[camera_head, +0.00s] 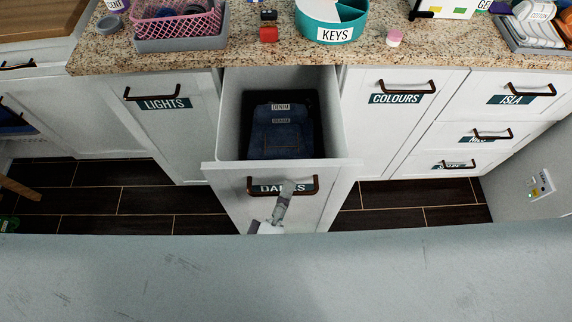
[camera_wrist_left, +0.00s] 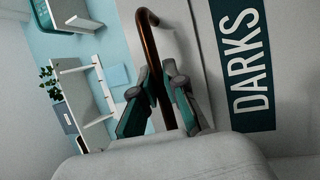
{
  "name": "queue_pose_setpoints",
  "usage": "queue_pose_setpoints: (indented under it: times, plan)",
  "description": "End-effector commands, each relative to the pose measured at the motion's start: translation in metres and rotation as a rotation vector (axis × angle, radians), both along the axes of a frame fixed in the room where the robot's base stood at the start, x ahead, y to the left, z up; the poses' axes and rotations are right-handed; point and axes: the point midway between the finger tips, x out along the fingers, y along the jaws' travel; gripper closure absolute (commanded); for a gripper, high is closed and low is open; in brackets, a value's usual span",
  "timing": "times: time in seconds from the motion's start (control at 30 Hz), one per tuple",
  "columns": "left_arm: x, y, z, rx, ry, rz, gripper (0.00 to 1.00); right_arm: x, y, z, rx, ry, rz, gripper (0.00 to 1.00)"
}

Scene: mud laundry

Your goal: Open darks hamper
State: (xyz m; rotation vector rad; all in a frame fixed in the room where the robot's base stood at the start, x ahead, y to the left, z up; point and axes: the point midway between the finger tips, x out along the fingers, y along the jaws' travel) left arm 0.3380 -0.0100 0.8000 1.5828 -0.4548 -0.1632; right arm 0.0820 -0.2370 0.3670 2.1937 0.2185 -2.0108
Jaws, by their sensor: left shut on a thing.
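The darks hamper (camera_head: 222,176) is a white pull-out drawer in the middle of the head view. It stands pulled out from the cabinet, with dark denim (camera_head: 281,137) inside. Its front carries a dark bar handle (camera_head: 268,193) over a "DARKS" label, partly hidden by my gripper. My left gripper (camera_head: 286,190) is at this handle. In the left wrist view the fingers (camera_wrist_left: 160,88) are shut around the brown handle (camera_wrist_left: 150,50), beside the "DARKS" label (camera_wrist_left: 246,70). My right gripper is in neither view.
The closed lights front (camera_head: 165,135) is to the left and the closed colours front (camera_head: 395,125) to the right. Closed drawers, one labelled "ISLA" (camera_head: 518,100), are farther right. The granite counter (camera_head: 230,60) above holds a teal "KEYS" tray (camera_head: 332,22) and a pink basket (camera_head: 178,22).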

Motion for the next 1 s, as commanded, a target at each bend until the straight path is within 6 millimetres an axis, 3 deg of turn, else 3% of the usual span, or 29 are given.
queue_pose_setpoints:
  times: [0.03,0.2,0.4,0.63,1.0]
  plan:
    - [-0.015,0.0,-0.002,0.001,0.007,-0.003,1.0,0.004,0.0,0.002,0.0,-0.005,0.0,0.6]
    - [-0.053,0.0,-0.002,0.003,0.006,-0.003,1.0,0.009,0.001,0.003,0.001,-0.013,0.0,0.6]
    - [-0.083,0.0,-0.002,0.002,0.005,-0.002,1.0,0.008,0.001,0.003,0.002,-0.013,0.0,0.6]
    - [-0.099,0.0,-0.001,0.002,0.003,-0.002,1.0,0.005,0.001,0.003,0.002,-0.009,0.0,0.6]
    - [-0.102,0.0,-0.001,0.001,0.002,-0.001,1.0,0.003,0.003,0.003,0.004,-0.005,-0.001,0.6]
